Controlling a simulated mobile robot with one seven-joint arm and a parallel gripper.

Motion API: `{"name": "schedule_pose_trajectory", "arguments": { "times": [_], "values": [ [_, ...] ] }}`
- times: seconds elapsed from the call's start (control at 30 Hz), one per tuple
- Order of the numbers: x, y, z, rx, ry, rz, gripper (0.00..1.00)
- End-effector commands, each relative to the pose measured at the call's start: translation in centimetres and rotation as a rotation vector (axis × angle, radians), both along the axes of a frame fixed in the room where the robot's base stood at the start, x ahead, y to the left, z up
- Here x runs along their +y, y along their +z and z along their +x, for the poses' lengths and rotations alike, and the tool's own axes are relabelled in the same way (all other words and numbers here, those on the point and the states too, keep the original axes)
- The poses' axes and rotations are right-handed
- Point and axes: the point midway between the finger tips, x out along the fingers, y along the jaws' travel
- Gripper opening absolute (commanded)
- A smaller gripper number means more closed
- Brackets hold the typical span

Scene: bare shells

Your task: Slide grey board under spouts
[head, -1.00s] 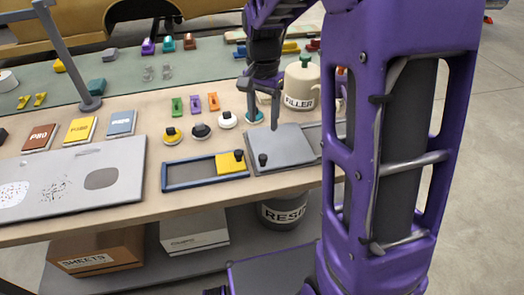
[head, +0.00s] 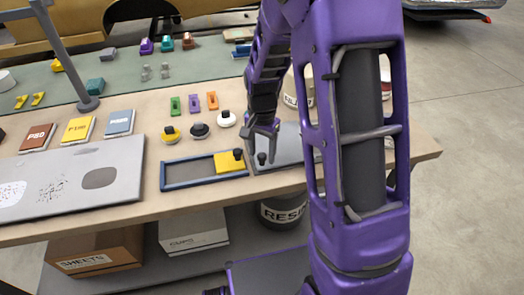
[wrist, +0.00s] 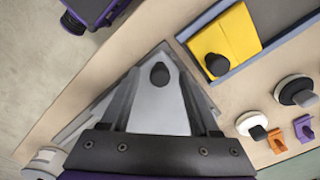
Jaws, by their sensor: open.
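The grey board (head: 287,143) lies flat on the bench, with a black knob (head: 262,159) near its left front corner. My arm hides its right part. My gripper (head: 262,150) points down at the knob with its fingers spread. In the wrist view my gripper (wrist: 160,76) is open, with the knob between the fingertips and the board (wrist: 155,112) behind them. I cannot tell whether the fingers touch the knob. A pale can (head: 291,88) behind the board is mostly hidden by my arm. I cannot make out any spouts.
Several knobbed discs, including a white one (head: 226,119), stand behind. A large pale panel (head: 125,165) lies further left. The bench's front edge is close.

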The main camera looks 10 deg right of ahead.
Motion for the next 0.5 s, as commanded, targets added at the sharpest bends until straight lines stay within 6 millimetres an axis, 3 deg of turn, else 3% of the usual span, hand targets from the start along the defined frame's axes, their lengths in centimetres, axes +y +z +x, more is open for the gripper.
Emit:
{"name": "schedule_pose_trajectory", "arguments": {
  "times": [0.03,0.37,0.5],
  "values": [
    [0.01,0.01,-0.01,0.0,0.0,0.0,0.62],
    [0.01,0.03,0.0,0.0,0.0,0.0,0.03],
    [0.0,0.04,0.0,0.0,0.0,0.0,0.0]
  ]
}}
